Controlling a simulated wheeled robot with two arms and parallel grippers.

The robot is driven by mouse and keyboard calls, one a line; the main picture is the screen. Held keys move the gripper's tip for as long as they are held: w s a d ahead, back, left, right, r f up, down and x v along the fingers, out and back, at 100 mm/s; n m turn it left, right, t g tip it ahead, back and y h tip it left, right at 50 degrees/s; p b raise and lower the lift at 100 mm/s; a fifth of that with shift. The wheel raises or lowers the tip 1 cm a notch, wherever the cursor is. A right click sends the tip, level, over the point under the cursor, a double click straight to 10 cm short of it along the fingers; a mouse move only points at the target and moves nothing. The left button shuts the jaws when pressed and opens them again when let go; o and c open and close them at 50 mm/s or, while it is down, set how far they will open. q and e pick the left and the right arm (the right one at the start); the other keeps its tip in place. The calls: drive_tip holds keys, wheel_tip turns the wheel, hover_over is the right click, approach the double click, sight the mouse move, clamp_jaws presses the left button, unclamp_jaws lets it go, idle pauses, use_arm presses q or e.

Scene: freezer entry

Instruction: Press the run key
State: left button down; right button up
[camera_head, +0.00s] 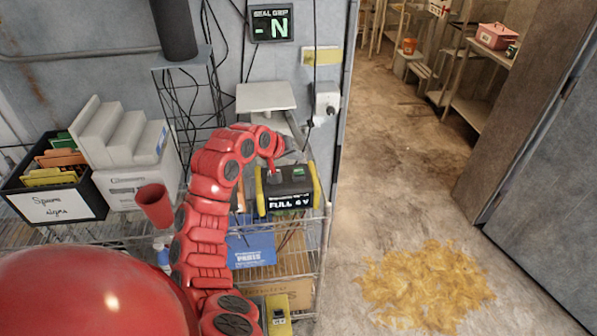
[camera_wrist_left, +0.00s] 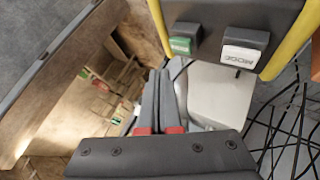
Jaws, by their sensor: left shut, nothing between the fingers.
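A black box with yellow side bars (camera_head: 290,199) and a "FULL 4 V" label stands on the wire rack. On its top are a green key (camera_head: 299,171) and a paler key. In the left wrist view the green key (camera_wrist_left: 181,45) sits beside a white key marked MODE (camera_wrist_left: 241,56). I cannot read "run" on the green key. My left gripper (camera_head: 271,170) is shut and empty close to the box top. In the left wrist view its shut fingertips (camera_wrist_left: 159,75) are near the green key, apparently not touching it. My right gripper is not in view.
A wall display (camera_head: 271,23) reads "SEAL GRIP -N". A red cup (camera_head: 154,206), a bin of signs (camera_head: 52,207) and a pale stepped block (camera_head: 118,135) are left of my arm. A yellow-brown patch (camera_head: 425,286) covers floor to the right.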

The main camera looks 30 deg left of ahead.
sight(302, 168)
use_arm(q)
drive_tip(key=shift+f, duration=1.1)
drive_tip(key=shift+f, duration=0.1)
idle(1.0)
drive_tip(key=shift+f+b, duration=0.35)
drive_tip(key=shift+b, duration=0.05)
drive_tip(key=shift+f, duration=0.5)
idle(0.6)
drive_tip(key=shift+r, duration=0.95)
